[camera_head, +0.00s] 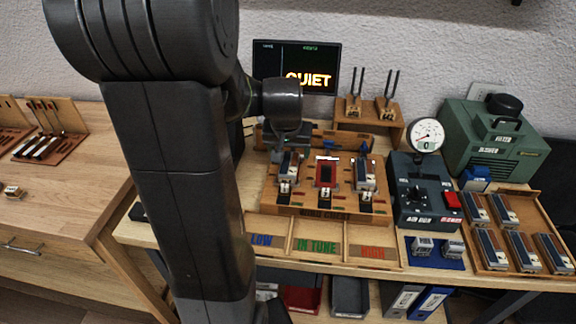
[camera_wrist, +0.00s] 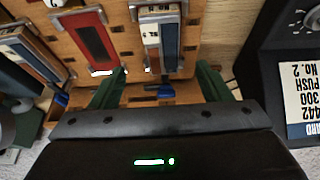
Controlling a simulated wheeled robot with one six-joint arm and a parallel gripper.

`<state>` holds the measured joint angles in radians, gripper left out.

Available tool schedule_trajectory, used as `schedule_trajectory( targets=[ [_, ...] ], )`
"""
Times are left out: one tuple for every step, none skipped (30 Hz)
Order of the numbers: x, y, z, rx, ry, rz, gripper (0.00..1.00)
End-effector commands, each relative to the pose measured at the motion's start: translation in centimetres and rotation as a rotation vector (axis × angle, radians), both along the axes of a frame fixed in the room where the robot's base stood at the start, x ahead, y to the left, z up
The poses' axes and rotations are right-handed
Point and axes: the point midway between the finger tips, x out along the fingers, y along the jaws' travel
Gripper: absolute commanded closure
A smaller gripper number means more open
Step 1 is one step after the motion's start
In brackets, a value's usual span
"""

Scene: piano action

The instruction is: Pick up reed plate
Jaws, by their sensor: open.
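A wooden reed chest (camera_head: 310,208) stands on the middle table. A grey-and-blue reed plate (camera_head: 290,166) lies in its left slot, close under my arm's end. I take it for the labelled plate in the wrist view (camera_wrist: 161,42). Another plate (camera_head: 365,174) lies in the right slot, and the middle slot is red (camera_head: 326,173) with no plate showing. My gripper (camera_wrist: 163,75) is open, its green fingers apart at either side of the labelled plate's near end. No contact shows. In the head view the fingertips are hard to make out.
A control box (camera_head: 415,190) with a dial gauge stands right of the chest. A wooden tray (camera_head: 520,225) holds several plates; a blue pad (camera_head: 436,262) carries two small blocks. Sorting bins (camera_head: 316,238) line the front. A dark labelled box (camera_wrist: 275,75) is close beside my gripper.

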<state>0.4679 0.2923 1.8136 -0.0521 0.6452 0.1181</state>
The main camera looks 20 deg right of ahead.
Motion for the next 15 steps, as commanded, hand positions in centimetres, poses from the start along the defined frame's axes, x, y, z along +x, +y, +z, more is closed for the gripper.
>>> schedule_trajectory(
  targets=[
    [0.2,-0.1,-0.6,0.001,0.003,0.0,0.29],
    [0.3,-0.2,-0.9,0.001,0.002,0.0,0.29],
    [0.4,-0.3,-1.2,0.001,0.002,0.0,0.29],
    [0.4,-0.3,-1.4,0.001,0.002,0.0,0.29],
    [0.5,-0.3,-1.5,0.001,0.001,0.0,0.29],
    [0.6,-0.3,-1.6,0.0,0.0,0.0,0.29],
    [0.6,-0.4,-1.7,0.0,0.0,0.0,0.29],
    [0.6,-0.4,-1.9,0.0,0.0,0.0,0.29],
    [0.7,-0.4,-2.1,0.001,0.001,0.0,0.29],
    [0.8,-0.4,-2.4,0.001,0.002,0.001,0.29],
    [0.9,-0.4,-2.7,0.001,0.003,0.001,0.29],
    [1.1,-0.4,-3.1,0.001,0.003,0.001,0.29],
    [1.2,-0.5,-3.5,0.002,0.004,0.001,0.29],
    [1.4,-0.5,-3.9,0.002,0.004,0.001,0.29],
    [1.6,-0.5,-4.4,0.001,0.004,0.002,0.29]
  ],
)
